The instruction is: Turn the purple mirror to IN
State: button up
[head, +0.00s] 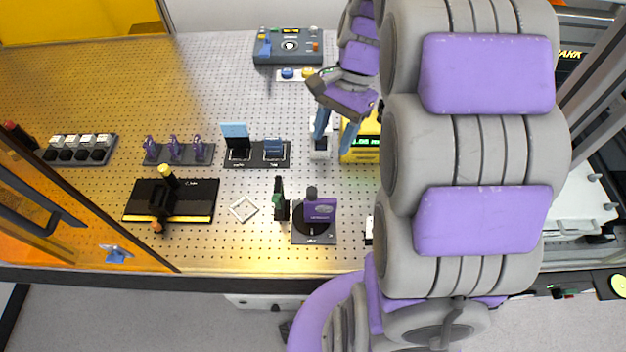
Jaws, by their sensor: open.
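A purple block with a dark knob, which looks like the purple mirror (321,210), stands on a round plate on a dark square base (300,236) near the bench's front edge. Any IN marking is too small to read. My gripper (334,137) is open with its blue fingers pointing down, farther back on the bench and apart from the purple mirror. Its fingers are over or beside a small white and grey block (320,148) and next to a yellow device (358,150); contact cannot be told.
A dark green-marked post (280,199) stands close left of the purple mirror. A black stage (195,203), a rack with purple pieces (178,154) and a blue-plate holder (236,140) lie left. A grey control box (288,46) is at the back. My arm hides the right side.

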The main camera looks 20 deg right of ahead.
aim_at(311, 189)
jog(key=shift+m, duration=0.7)
jog(key=x, duration=0.5)
jog(key=w+b+x, duration=0.1)
jog(key=x, duration=0.4)
jog(key=w+d+x, duration=0.1)
jog(key=x, duration=0.5)
jog(key=shift+a+f+b, duration=0.1)
jog(key=shift+f+b, duration=0.3)
jog(key=shift+f, duration=0.05)
jog(key=shift+w, duration=0.1)
jog(key=shift+c, duration=0.3)
grip_shut()
jog(key=shift+n, duration=0.4)
jog(key=n, duration=0.1)
jog(key=n+p, duration=0.1)
jog(key=shift+w+r+n+g, duration=0.1)
jog(key=shift+w+n+g, duration=0.1)
jog(key=shift+n+g, duration=0.2)
jog(key=n+h+p, duration=0.1)
jog(key=n, duration=0.1)
jog(key=n+g+h, duration=0.1)
jog(key=n, duration=0.2)
jog(key=shift+a+p, duration=0.15)
jog(key=shift+p, duration=0.2)
jog(key=shift+n, duration=0.3)
